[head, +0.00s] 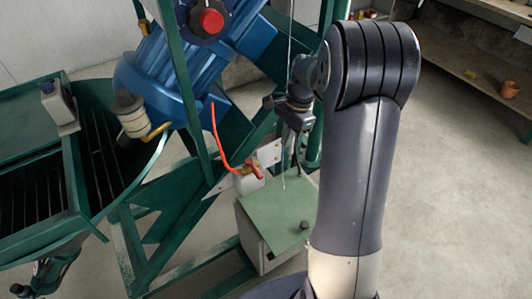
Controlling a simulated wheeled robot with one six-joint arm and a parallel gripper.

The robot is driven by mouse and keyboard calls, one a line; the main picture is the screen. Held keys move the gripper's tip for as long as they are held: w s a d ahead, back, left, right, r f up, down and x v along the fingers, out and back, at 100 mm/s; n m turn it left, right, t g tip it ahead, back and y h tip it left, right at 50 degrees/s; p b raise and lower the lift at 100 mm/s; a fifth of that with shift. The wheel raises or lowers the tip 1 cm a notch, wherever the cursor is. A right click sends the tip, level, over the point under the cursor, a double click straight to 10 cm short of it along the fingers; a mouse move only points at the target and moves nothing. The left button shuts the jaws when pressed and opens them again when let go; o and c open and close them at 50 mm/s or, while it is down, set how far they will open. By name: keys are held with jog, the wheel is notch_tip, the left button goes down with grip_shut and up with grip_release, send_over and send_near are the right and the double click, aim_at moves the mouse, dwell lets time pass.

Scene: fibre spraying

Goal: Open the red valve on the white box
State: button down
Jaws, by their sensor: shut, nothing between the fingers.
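A red valve handle (255,169) sits on a brass-coloured fitting at the end of an orange-red hose.
A box with a green top (272,212) stands below the valve. Green frame beams and a blue machine (165,75) with a red knob (211,21) fill the left. A bottle (58,105) stands on the green hopper. Floor at right is clear, below a shelf (465,60).

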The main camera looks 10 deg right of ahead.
aim_at(254, 169)
jog(key=shift+w, duration=0.55)
jog(key=shift+f, duration=0.1)
jog(key=s+a+f+p, duration=0.2)
jog(key=a+f, duration=0.4)
jog(key=f, duration=0.3)
jog(key=shift+f, duration=0.3)
